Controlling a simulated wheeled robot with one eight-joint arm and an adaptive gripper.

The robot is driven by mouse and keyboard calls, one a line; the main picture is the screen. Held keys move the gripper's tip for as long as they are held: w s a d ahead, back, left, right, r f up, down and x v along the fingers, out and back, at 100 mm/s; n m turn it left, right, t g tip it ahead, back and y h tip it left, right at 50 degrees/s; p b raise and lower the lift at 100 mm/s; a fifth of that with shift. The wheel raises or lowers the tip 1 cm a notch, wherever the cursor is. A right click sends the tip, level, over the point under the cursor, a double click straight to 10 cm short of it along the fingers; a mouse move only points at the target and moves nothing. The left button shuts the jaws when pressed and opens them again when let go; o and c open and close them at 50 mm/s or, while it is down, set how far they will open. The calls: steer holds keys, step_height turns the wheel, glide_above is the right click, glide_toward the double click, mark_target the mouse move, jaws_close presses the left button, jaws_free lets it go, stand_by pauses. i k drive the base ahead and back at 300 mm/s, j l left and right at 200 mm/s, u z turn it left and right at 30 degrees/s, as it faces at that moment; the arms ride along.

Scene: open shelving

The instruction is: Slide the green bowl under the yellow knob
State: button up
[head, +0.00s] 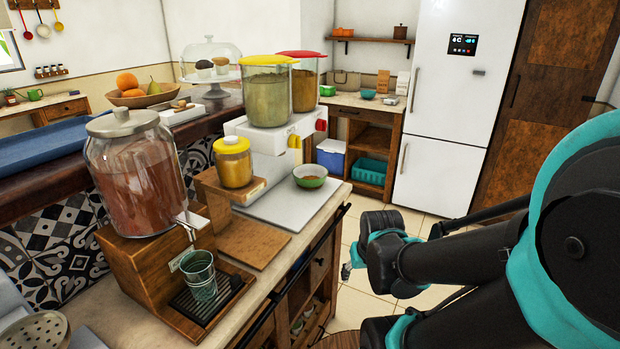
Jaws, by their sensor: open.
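The green bowl (310,177), with brown contents, stands upright on the counter at the right end of a grey tray (276,207). The yellow knob (294,141) is on the front of a white two-container dispenser (262,133), above and left of the bowl. A red knob (320,125) is on the same dispenser, farther right. The bowl is in front of the dispenser, not directly beneath the yellow knob. My gripper (347,269) shows only as a small tip, mostly hidden by my arm. It is low, beyond the counter's right edge, apart from the bowl and open.
A yellow-lidded jar (234,165) stands on a wooden stand left of the bowl. A large glass drink dispenser (138,175) and a glass cup (200,276) are nearer. The counter's right edge has a dark rail (290,279). Open floor lies right of it.

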mark_target(310, 176)
steer(key=l, duration=1.4)
steer(key=u, duration=1.75)
steer(key=i+l, duration=0.05)
steer(key=l, duration=0.05)
